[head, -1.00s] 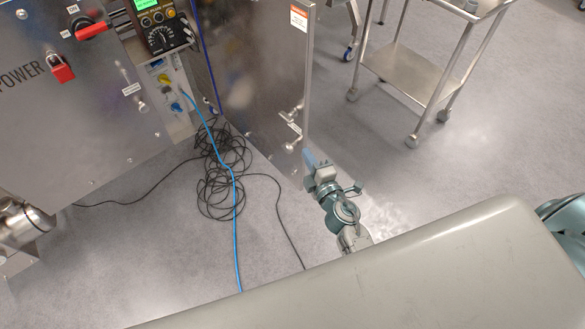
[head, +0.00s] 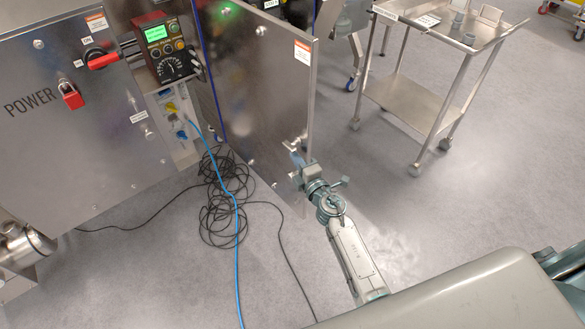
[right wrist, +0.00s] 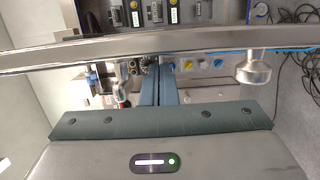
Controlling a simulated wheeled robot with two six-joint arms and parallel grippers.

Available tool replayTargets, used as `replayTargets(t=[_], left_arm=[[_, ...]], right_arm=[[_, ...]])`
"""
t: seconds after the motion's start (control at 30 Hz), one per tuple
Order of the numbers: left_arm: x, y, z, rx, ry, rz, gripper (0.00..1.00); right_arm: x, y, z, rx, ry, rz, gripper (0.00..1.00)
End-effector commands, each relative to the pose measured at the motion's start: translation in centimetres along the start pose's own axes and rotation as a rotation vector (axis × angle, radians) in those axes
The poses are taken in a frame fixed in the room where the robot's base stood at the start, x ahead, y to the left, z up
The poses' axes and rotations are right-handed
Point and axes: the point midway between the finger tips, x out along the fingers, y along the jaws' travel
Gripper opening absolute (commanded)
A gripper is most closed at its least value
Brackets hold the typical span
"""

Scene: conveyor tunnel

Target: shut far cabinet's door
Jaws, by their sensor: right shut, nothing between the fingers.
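The far cabinet's door (head: 255,95) is a steel panel standing open in the head view, with an orange-and-white label near its upper right edge. A small handle (head: 296,145) sits low near that edge. My right gripper (head: 297,160) is just below the handle, at the door's free edge; whether it touches cannot be told. In the right wrist view the shut, empty fingers (right wrist: 156,85) reach to the door's edge (right wrist: 90,53), left of a round metal knob (right wrist: 253,70). My left gripper is not in view.
A steel cabinet front marked POWER (head: 75,120) with a red padlock (head: 70,95) stands at left. A control box (head: 163,45) is beside it. Black cable (head: 225,200) and a blue cable (head: 238,255) lie on the floor. A steel cart (head: 425,100) stands right; floor between is clear.

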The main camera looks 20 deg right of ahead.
Motion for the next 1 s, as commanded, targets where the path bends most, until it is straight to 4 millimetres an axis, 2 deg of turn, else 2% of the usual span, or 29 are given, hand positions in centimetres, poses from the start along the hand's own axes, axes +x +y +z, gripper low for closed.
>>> replayTargets(t=[0.1,0.37,0.63,0.77,1.0], left_arm=[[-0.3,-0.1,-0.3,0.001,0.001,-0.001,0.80],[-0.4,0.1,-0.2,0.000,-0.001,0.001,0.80],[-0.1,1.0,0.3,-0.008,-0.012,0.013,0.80],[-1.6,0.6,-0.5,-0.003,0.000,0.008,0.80],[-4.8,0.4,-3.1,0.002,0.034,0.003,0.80]], right_arm=[[0.1,0.0,0.7,-0.001,0.000,0.000,0.00],[0.1,0.0,0.8,0.000,0.000,-0.001,0.00],[0.2,-0.1,1.4,-0.002,0.011,0.000,0.00],[0.4,-0.2,2.8,-0.006,0.032,-0.001,0.00],[1.2,-0.3,7.1,-0.007,0.105,0.000,0.00]])
